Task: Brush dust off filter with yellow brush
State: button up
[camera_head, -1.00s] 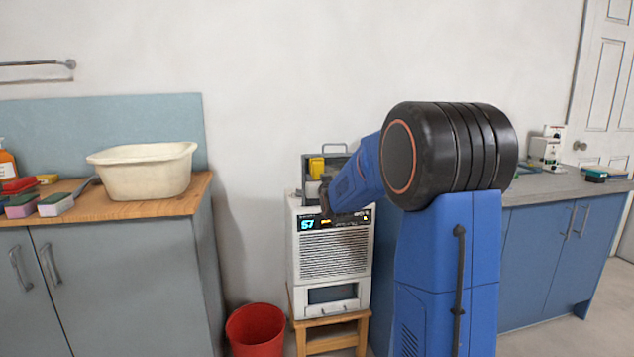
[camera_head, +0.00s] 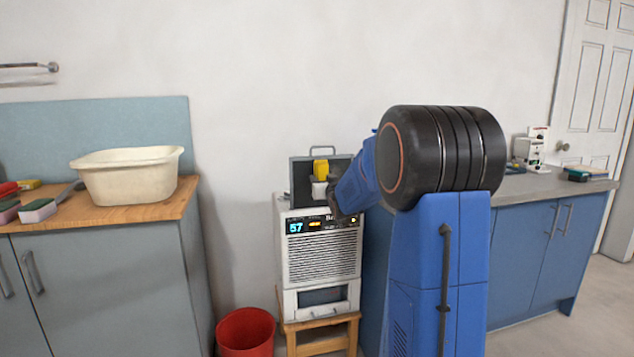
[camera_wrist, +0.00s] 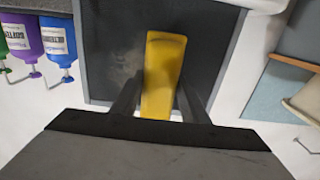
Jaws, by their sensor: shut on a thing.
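The filter (camera_head: 301,182) is a dark grey panel with a handle on top. It stands upright on top of a white appliance (camera_head: 322,258) whose display reads 57. My gripper (camera_wrist: 160,104) is shut on the yellow brush (camera_wrist: 163,72), which lies in front of the filter's face. The brush also shows in the head view (camera_head: 320,167), with a pale white part at its lower end. Whether the bristles touch the filter is hidden.
The appliance stands on a wooden stool (camera_head: 320,330), with a red bucket (camera_head: 245,332) beside it. A cream basin (camera_head: 128,178) and sponges sit on the left counter (camera_head: 150,212). Blue cabinets (camera_head: 530,250) are at right. Coloured bottles (camera_wrist: 55,40) show in the wrist view.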

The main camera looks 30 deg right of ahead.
jog(key=shift+s+d+r, duration=0.1)
jog(key=shift+s+d, duration=0.3)
jog(key=shift+d, duration=1.05)
jog(key=shift+s+d+r, duration=0.1)
jog(key=shift+s+d, duration=0.3)
jog(key=shift+d, duration=1.05)
jog(key=shift+s+d, duration=0.4)
jog(key=shift+d, duration=1.05)
jog(key=shift+c, duration=0.2)
jog(key=v, duration=0.6)
jog(key=v, duration=0.3)
